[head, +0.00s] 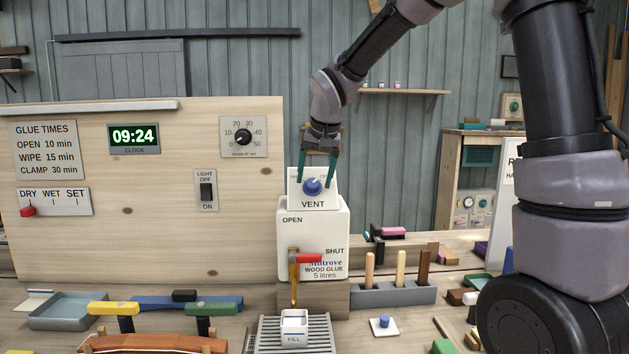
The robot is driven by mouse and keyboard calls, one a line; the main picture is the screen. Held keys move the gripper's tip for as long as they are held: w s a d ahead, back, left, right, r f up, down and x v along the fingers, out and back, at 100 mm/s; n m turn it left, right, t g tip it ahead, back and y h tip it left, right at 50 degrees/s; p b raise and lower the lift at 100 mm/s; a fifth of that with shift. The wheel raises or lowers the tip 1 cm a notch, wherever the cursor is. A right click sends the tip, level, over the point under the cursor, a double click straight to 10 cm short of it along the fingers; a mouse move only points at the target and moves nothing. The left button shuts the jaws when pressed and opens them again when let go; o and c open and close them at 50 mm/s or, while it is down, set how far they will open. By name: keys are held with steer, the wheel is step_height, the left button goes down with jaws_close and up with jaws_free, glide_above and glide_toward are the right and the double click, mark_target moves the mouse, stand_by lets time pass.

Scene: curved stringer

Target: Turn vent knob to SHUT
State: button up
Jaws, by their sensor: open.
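The vent knob (312,187) is a round blue knob on a white plate labelled VENT (313,204), on top of the white wood glue container (312,232). My gripper (317,184) hangs from above with its two green fingers open, one on each side of the knob. I cannot tell whether the fingers touch it. The small lettering on the plate around the knob is partly hidden and too small to read. Lower on the container are the words OPEN and SHUT beside a tap with a red handle (308,258).
A wooden panel (150,240) at left carries a clock (134,138), a dial (243,137) and a light switch (207,191). A small FILL cup (294,326) stands on a grate under the tap. A grey rack (392,294) of wooden-handled tools stands right of the container.

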steer(key=shift+w+a+f, duration=0.1)
steer(key=shift+w+f, duration=0.15)
steer(key=shift+f, duration=0.3)
jaws_close()
